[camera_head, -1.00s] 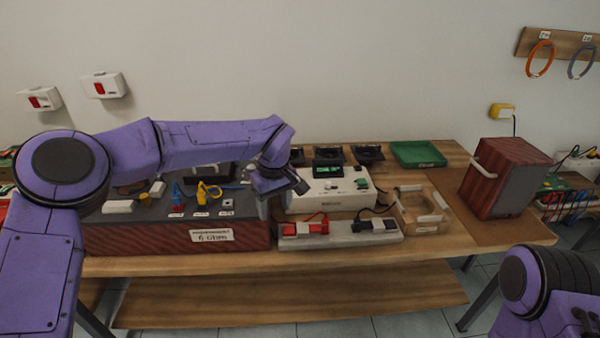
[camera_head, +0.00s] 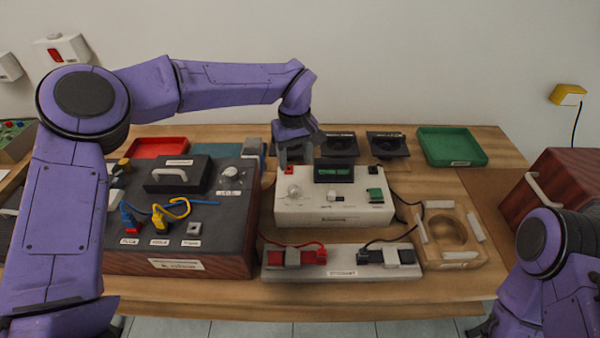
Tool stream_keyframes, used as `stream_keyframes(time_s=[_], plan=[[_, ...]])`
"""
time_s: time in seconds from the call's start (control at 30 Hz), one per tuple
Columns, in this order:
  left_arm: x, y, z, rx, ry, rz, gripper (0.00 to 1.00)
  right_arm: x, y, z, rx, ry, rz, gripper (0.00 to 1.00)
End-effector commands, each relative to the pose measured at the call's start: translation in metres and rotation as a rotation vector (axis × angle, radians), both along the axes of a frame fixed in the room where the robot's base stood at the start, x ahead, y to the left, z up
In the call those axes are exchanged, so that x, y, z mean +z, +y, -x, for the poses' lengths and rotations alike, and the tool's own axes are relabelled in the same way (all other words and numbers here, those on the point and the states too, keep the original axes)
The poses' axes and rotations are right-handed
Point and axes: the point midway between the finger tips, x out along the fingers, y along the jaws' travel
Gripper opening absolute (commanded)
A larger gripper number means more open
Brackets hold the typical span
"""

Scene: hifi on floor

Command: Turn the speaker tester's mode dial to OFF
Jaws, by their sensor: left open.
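The speaker tester (camera_head: 335,212) is a white box with a lit green display (camera_head: 332,172) on the wooden table. A round pale dial (camera_head: 294,192) sits at the left of its top, with a smaller knob in the middle and a green button (camera_head: 375,195) at the right. The dial's setting is too small to read. My left gripper (camera_head: 296,158) points down with open, empty fingers, just behind and above the tester's left end, apart from the dial in the picture. My right arm shows at the lower right; its gripper is out of view.
A dark-topped wooden box (camera_head: 185,225) with plugs and a knob stands left. A white strip (camera_head: 340,262) with red and black clips lies in front. A wooden fixture (camera_head: 450,235) is at right. Black speakers and a green tray (camera_head: 452,146) lie behind.

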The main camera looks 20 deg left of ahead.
Motion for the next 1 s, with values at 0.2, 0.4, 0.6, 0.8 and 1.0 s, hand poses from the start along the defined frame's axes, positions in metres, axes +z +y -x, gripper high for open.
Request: stream_keyframes(time_s=[0.2, 0.4, 0.6, 0.8, 1.0], plan=[[-0.045, 0.001, 0.002, 0.000, 0.006, -0.001, 0.59, 0.008, 0.000, 0.001, 0.000, 0.002, 0.000, 0.00], [-0.086, 0.000, -0.002, 0.000, 0.007, -0.001, 0.59, 0.014, 0.000, 0.000, 0.000, 0.002, 0.000, 0.00], [-0.101, 0.000, -0.002, -0.001, 0.006, 0.001, 0.59, 0.016, 0.000, 0.000, 0.000, 0.001, -0.001, 0.00], [-0.101, 0.000, -0.002, -0.001, 0.005, 0.000, 0.59, 0.015, 0.000, 0.000, 0.000, 0.001, 0.000, 0.00], [-0.101, 0.000, -0.002, -0.001, 0.005, 0.000, 0.03, 0.015, 0.000, 0.000, 0.000, 0.001, -0.001, 0.00]])
